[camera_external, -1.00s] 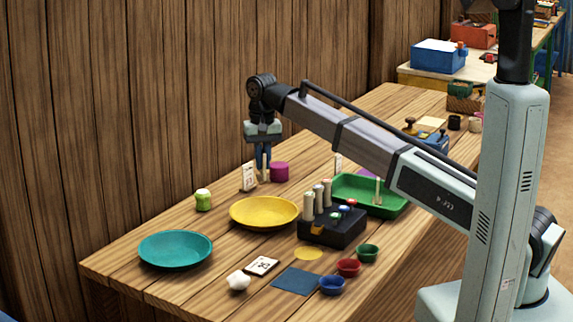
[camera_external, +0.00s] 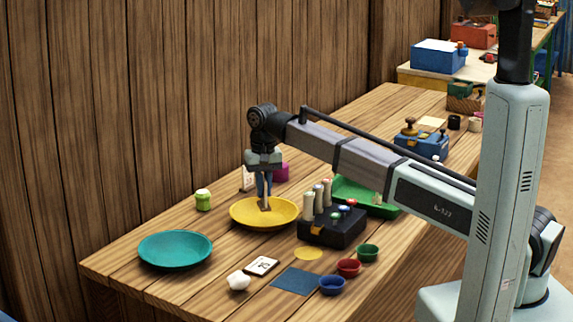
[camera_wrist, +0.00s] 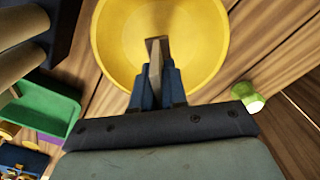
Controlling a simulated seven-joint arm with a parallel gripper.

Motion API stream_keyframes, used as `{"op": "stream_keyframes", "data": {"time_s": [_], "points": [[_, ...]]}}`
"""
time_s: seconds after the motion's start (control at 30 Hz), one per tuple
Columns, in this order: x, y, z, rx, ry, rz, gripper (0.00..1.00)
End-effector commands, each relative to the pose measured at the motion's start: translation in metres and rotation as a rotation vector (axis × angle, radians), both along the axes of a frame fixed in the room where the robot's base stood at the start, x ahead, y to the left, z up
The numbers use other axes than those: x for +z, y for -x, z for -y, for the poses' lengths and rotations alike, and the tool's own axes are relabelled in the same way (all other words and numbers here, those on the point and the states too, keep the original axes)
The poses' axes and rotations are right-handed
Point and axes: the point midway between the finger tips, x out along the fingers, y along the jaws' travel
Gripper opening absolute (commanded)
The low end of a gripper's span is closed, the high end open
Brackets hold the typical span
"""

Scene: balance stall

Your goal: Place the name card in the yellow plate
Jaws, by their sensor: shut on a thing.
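The yellow plate (camera_external: 240,216) lies on the wooden table and fills the upper middle of the wrist view (camera_wrist: 105,45). My gripper (camera_external: 264,192) is over the plate, pointing down; in the wrist view my gripper (camera_wrist: 155,84) is shut on a thin tan piece. This piece, which looks like the name card (camera_wrist: 155,62), is seen edge-on with a darker brown lower end. Its lower end (camera_external: 265,207) is low within the plate's outline; I cannot tell whether it touches. Its face is hidden.
A green jar (camera_external: 203,199) is left, a teal plate (camera_external: 175,249) front left. A black box with upright rolls (camera_external: 332,228) and a green tray (camera_external: 382,207) are close on the right.

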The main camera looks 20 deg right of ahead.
Motion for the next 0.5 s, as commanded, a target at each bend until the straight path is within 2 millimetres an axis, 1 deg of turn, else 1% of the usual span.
{"op": "stream_keyframes", "data": {"time_s": [0.03, 0.2, 0.33, 0.5], "points": [[-0.005, 0.001, 0.000, 0.000, 0.001, -0.001, 0.00], [-0.018, 0.000, 0.000, 0.000, 0.000, 0.000, 0.00], [-0.025, 0.000, 0.000, 0.000, 0.000, 0.000, 0.00], [-0.028, 0.000, 0.000, 0.000, 0.000, 0.000, 0.00]]}}
